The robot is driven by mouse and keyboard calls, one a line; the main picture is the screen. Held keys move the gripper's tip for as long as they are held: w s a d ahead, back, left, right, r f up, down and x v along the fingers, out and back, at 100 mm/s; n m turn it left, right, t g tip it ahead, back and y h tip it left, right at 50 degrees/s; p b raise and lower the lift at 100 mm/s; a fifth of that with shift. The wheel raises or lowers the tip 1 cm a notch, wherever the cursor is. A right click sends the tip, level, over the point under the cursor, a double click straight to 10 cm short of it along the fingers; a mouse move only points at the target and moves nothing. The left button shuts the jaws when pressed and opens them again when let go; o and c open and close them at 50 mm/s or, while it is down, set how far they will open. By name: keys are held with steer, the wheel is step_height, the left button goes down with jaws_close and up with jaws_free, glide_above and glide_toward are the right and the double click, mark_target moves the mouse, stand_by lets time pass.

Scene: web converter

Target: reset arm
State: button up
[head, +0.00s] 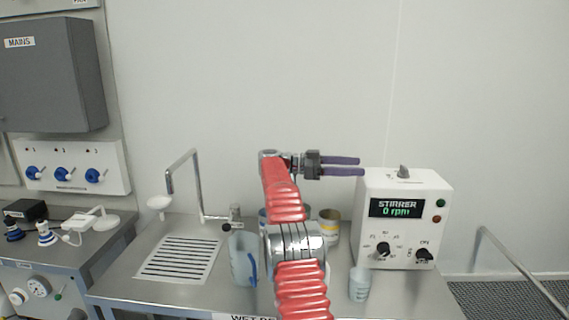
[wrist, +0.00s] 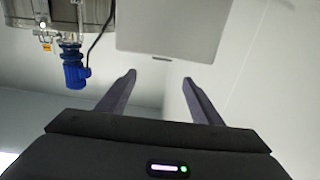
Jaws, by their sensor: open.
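My gripper (head: 361,166) is at the end of my red arm, raised above the steel bench and pointing right in the head view. Its two purple fingers are apart, with nothing between them. In the wrist view my gripper (wrist: 158,77) also shows open and empty. The fingers are close to the top left of the white stirrer box in the head view; whether they touch it I cannot tell.
The stirrer box (head: 402,218) reads 0 rpm. A blue-handled jug (head: 240,262), a small cup (head: 360,284) and a yellow-labelled tin (head: 329,226) stand on the bench (head: 190,291). A bent tap (head: 198,185) rises at left. Air above the bench is mostly clear.

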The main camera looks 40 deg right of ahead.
steer(key=shift+r, duration=0.1)
steer(key=w+a+r+n+t+h, duration=0.4)
steer(key=w+a+r+n+t, duration=0.1)
steer(key=w+r+t, duration=0.4)
steer(key=w+a+r+n+t+h, duration=0.5)
steer(key=w+r+t, duration=0.25)
steer(key=r, duration=0.45)
steer(key=w+a+n+t+y, duration=0.2)
steer(key=a+n+t+y, duration=0.45)
steer(key=a, duration=0.55)
steer(key=w+a+n+t+y, duration=0.2)
steer(key=a+n+t+y, duration=0.4)
steer(key=a, duration=0.5)
steer(key=s+a+f+n+g+y, duration=0.15)
steer(key=s+a+f+y, duration=0.25)
steer(key=s+a+f, duration=0.4)
steer(key=s+a+f+n+g+y, duration=0.15)
steer(key=s+a+f+y, duration=0.35)
steer(key=a, duration=0.6)
steer(key=s+a+f+n+g, duration=0.1)
steer(key=s+a+f+g, duration=0.1)
steer(key=s+f, duration=0.9)
steer(key=s+a+f+g, duration=0.2)
steer(key=s+f+g, duration=0.3)
steer(key=s+f, duration=0.6)
steer(key=s, duration=0.4)
steer(key=shift+a+f+n, duration=0.35)
